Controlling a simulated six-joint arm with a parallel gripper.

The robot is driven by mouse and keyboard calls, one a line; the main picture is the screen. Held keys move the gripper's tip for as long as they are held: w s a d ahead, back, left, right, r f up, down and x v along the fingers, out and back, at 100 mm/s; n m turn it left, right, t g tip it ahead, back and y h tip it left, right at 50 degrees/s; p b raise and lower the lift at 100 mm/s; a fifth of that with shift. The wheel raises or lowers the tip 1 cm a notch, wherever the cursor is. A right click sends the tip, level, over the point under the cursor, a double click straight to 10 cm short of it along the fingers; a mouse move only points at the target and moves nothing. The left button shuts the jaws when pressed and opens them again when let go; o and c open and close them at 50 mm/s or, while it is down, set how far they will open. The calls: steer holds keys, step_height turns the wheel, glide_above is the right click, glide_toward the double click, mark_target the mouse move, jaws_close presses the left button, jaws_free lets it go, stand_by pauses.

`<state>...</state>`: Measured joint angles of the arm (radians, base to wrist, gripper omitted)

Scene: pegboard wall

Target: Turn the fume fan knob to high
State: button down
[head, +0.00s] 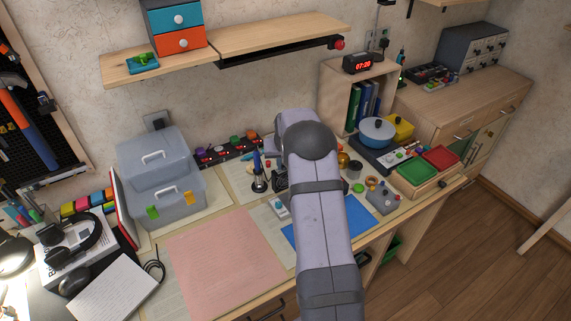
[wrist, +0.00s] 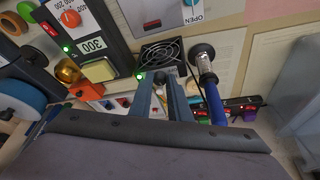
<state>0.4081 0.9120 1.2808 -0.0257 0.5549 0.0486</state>
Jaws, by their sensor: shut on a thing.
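The fume fan (wrist: 160,54) shows in the wrist view as a black round grille in a square frame, with a small green light beside my fingertips. My gripper (wrist: 160,82) reaches to its near edge, with both fingers close together on the small dark fan knob (wrist: 160,76). The fingers hide most of the knob, so I cannot read its setting or marks. In the head view my arm covers the gripper and knob; a black part that may be the fan (head: 279,180) shows just left of the arm.
A blue-handled soldering iron in its stand (wrist: 208,75) is close beside the fan. A station with a red dial (wrist: 70,18) and a brass-coloured ball (wrist: 67,71) stand on the other side. In the head view, the pink mat (head: 230,250) is clear.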

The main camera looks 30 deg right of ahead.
steer(key=m+b, duration=0.1)
steer(key=m, duration=0.1)
steer(key=m+g+h+b, duration=0.1)
steer(key=m+b, duration=0.1)
steer(key=m, duration=0.1)
steer(key=shift+w+a+f+m+h+b, duration=0.2)
steer(key=shift+w+a+m+h+b, duration=0.05)
steer(key=shift+a+m+h+b, duration=0.05)
steer(key=shift+w+a+r+m+g+h+b, duration=0.15)
steer(key=shift+m+g, duration=0.35)
steer(key=shift+m, duration=0.6)
steer(key=shift+w+d+m+g+h+b, duration=0.2)
steer(key=shift+m+g, duration=0.3)
steer(key=shift+m, duration=0.6)
steer(key=shift+s+a, duration=0.15)
steer(key=shift+a, duration=0.05)
steer(key=c, duration=1.7)
jaws_free()
steer(key=shift+o, duration=0.2)
steer(key=shift+r, duration=0.1)
steer(key=b+v, duration=0.1)
steer(key=v, duration=0.6)
steer(key=shift+b, duration=0.4)
